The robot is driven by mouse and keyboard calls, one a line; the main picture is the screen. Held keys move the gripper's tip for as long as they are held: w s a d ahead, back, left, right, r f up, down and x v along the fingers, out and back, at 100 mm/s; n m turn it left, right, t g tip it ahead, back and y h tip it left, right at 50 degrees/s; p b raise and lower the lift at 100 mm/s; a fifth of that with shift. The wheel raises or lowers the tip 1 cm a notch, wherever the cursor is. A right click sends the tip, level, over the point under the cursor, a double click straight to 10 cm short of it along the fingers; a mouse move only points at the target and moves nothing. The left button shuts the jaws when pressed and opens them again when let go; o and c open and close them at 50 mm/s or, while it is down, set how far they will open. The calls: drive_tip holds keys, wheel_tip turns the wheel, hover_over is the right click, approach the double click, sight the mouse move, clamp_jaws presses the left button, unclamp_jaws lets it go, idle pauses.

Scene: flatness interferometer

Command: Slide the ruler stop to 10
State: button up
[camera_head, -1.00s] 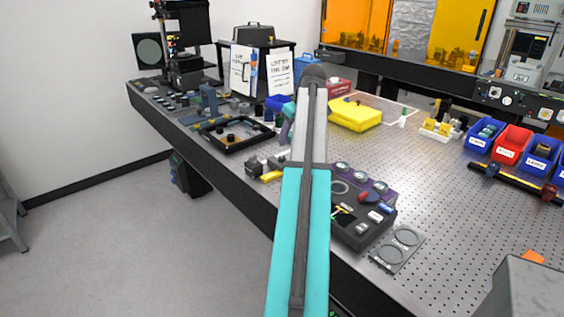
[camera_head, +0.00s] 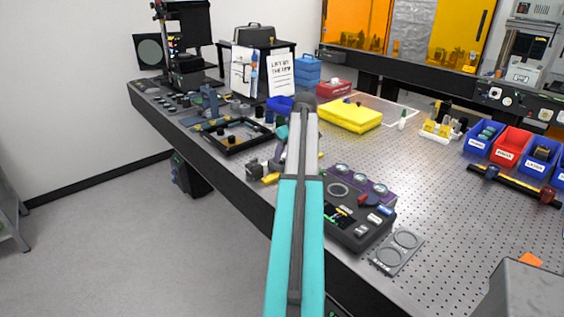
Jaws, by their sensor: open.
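A long dark rail with a yellow edge (camera_head: 515,184), which looks like the ruler, lies on the table at the far right, in front of the bins. A dark block sits near its left end and a red knob (camera_head: 546,196) near its right end; which is the stop, and any numbers, are too small to tell. My teal and grey arm rises through the middle of the view. My gripper (camera_head: 275,164) shows only in part, just left of the arm, over the table's near left side and far from the rail. It holds nothing that I can see.
Blue and red bins (camera_head: 512,142) stand behind the rail. A dark control box (camera_head: 358,228) and a plate with two rings (camera_head: 398,250) lie right of my arm. A yellow case (camera_head: 349,116) stands farther back. The perforated tabletop (camera_head: 440,190) is clear between them.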

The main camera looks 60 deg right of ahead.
sight(283, 160)
drive_tip(key=shift+p+x, duration=0.45)
drive_tip(key=shift+x, duration=2.1)
clamp_jaws()
